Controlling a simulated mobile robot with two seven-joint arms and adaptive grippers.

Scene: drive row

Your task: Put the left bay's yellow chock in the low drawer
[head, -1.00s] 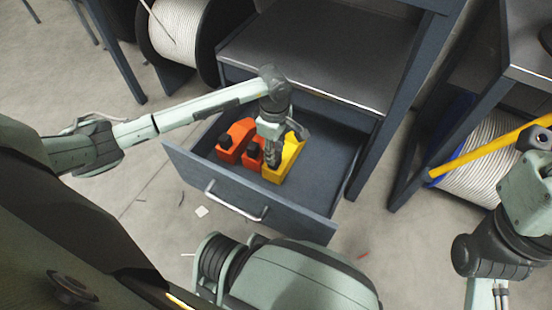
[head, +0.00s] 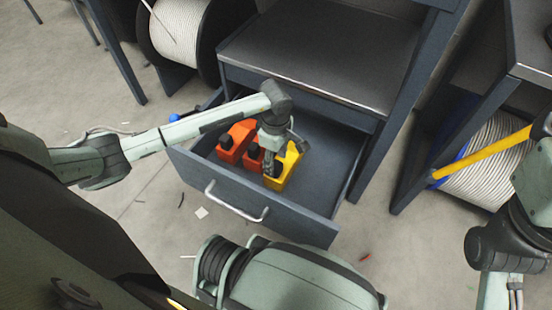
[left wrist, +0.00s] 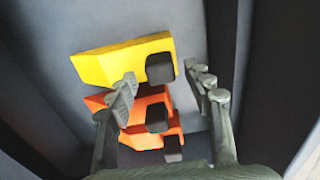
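The yellow chock (head: 288,168) with a black block-shaped grip is in the open low drawer (head: 186,164), right of two orange chocks (head: 240,132) in the head view. My left gripper (head: 283,155) is over the yellow chock and hides part of it. In the left wrist view its two fingers (left wrist: 160,78) are spread apart, one on either side of the yellow chock's black grip, with gaps showing. The yellow chock (left wrist: 130,60) appears to rest on the drawer floor beside the orange ones (left wrist: 150,100). My right arm is at the right edge; its fingers are out of view.
The drawer's right part is bare. The drawer handle (head: 236,207) faces me. A dark shelf top (head: 320,45) is above and behind the drawer. A cable reel (head: 178,35) stands at the back left; another reel (head: 480,170) with a yellow bar (head: 485,155) is at right.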

